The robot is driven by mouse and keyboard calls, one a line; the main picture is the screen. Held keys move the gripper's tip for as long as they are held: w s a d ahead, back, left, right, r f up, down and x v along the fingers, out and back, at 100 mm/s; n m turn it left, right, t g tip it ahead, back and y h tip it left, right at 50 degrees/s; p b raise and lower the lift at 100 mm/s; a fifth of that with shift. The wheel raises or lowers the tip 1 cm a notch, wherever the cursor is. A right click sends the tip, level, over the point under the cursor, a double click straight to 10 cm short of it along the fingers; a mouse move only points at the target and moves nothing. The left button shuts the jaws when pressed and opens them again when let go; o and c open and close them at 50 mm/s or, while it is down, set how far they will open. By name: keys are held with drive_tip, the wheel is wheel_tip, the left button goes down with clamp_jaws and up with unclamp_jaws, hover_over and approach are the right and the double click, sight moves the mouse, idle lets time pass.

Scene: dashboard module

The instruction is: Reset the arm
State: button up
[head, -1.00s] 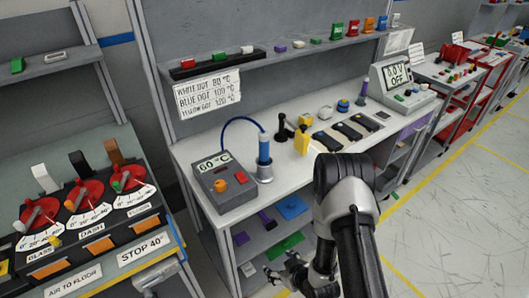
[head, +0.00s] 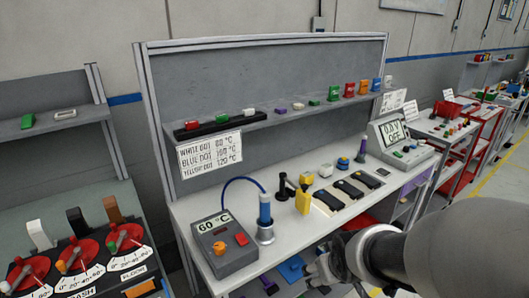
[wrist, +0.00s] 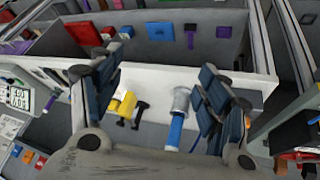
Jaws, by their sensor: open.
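My gripper (head: 320,270) is low at the front of the workbench in the head view, with my arm reaching in from the lower right. In the wrist view, its two dark finger pads (wrist: 155,95) stand wide apart with nothing held between them. Beyond them show the workbench edge, a blue-handled tool (wrist: 176,128) in its stand and a yellow block (wrist: 122,103). The same blue tool (head: 265,210) stands upright beside the grey 60 °C control box (head: 222,243) in the head view.
A shelf (head: 270,118) with small coloured items runs above. A panel with red dials (head: 75,255) stands at left.

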drive_tip(key=s+r+m, duration=0.1)
drive_tip(key=s+r, duration=0.4)
drive_tip(key=s, duration=0.4)
drive_tip(key=s+r+m+g, duration=0.1)
drive_tip(key=s+r, duration=0.4)
drive_tip(key=s, duration=0.5)
drive_tip(key=shift+s+a+r+m, duration=0.15)
drive_tip(key=shift+a+m, duration=0.25)
drive_tip(key=shift+a, duration=0.05)
